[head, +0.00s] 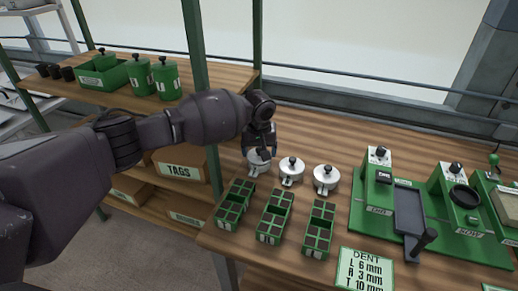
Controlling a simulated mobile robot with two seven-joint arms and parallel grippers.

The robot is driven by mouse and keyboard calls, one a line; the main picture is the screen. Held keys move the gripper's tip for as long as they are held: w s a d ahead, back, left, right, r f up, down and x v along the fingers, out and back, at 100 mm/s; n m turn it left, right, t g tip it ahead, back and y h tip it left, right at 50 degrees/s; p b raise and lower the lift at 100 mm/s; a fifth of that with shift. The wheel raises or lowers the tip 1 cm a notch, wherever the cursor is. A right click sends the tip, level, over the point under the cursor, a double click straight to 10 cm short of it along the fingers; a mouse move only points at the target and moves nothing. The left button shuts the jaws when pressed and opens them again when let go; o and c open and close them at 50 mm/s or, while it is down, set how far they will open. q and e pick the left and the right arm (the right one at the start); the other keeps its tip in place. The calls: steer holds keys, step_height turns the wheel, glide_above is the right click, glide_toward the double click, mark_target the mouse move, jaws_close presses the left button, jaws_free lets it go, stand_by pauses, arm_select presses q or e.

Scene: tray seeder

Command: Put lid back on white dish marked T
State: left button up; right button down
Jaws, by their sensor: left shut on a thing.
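Three small white dishes stand in a row on the wooden bench: the left dish (256,168), the middle dish (290,177) and the right dish (325,186). The middle and right dishes carry white lids with black knobs. My left gripper (261,150) points down over the left dish and is shut on what appears to be that dish's lid, at its knob. The lid is at or just above the rim; I cannot tell whether it touches. The fingers partly hide it. The letters on the dishes are too small to read. My right gripper is not in view.
Several green seed trays with dark cells (274,213) stand in front of the dishes. A green machine base (370,222) is at the right, with a "DENT" card (364,270) at the front.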

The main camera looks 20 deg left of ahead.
arm_select(q)
steer(key=shift+p, duration=0.35)
stand_by(0.9)
stand_by(0.3)
steer(key=o, duration=0.8)
